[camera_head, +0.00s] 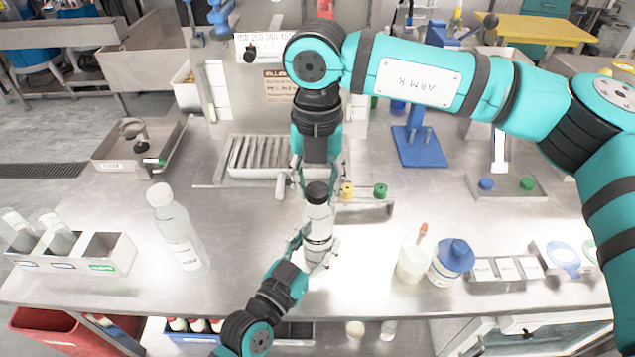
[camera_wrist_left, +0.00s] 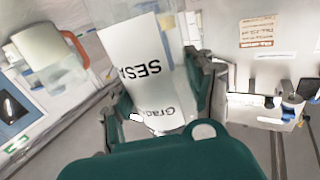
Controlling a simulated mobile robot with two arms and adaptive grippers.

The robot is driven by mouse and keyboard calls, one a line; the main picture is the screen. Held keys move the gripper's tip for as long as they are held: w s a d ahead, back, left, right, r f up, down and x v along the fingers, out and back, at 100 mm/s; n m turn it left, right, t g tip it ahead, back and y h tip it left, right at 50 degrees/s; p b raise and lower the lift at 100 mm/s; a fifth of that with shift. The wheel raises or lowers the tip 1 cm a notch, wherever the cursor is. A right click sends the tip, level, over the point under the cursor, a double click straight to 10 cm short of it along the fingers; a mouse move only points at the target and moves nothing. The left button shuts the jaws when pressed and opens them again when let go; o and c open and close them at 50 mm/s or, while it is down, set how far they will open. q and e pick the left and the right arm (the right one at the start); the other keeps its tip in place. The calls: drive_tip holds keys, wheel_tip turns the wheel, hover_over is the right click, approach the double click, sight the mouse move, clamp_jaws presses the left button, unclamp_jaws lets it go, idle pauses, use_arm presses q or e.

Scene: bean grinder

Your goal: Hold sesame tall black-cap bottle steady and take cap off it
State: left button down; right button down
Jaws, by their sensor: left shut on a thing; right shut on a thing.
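The sesame bottle (camera_head: 318,222) is tall and pale with a black cap (camera_head: 317,193), upright near the middle of the bench in the head view. My left gripper (camera_head: 316,254) is shut on its lower body from the front. My right gripper (camera_head: 318,182) comes down from above with its fingers on either side of the black cap, shut on it. In the left wrist view the bottle (camera_wrist_left: 148,70) stands between my left fingers, its label partly reading "SESA". That view does not show the cap. Whether cap and bottle are apart cannot be told.
A metal rack with yellow and green knobs (camera_head: 380,191) stands close on the right. A clear bottle (camera_head: 180,235) stands on the left. A white cup (camera_head: 411,264) and a blue-lidded jar (camera_head: 449,262) are on the right. A slatted drain tray (camera_head: 262,152) lies behind.

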drive_tip(key=n, duration=0.4)
drive_tip(key=shift+n, duration=0.4)
drive_tip(key=n, duration=0.6)
drive_tip(key=shift+n, duration=0.4)
drive_tip(key=n, duration=0.6)
drive_tip(key=shift+n, duration=0.4)
drive_tip(key=n, duration=1.3)
drive_tip(key=shift+r+n, duration=0.1)
drive_tip(key=shift+n, duration=0.3)
drive_tip(key=n, duration=0.4)
drive_tip(key=shift+n, duration=0.3)
drive_tip(key=n, duration=0.4)
drive_tip(key=shift+r, duration=0.15)
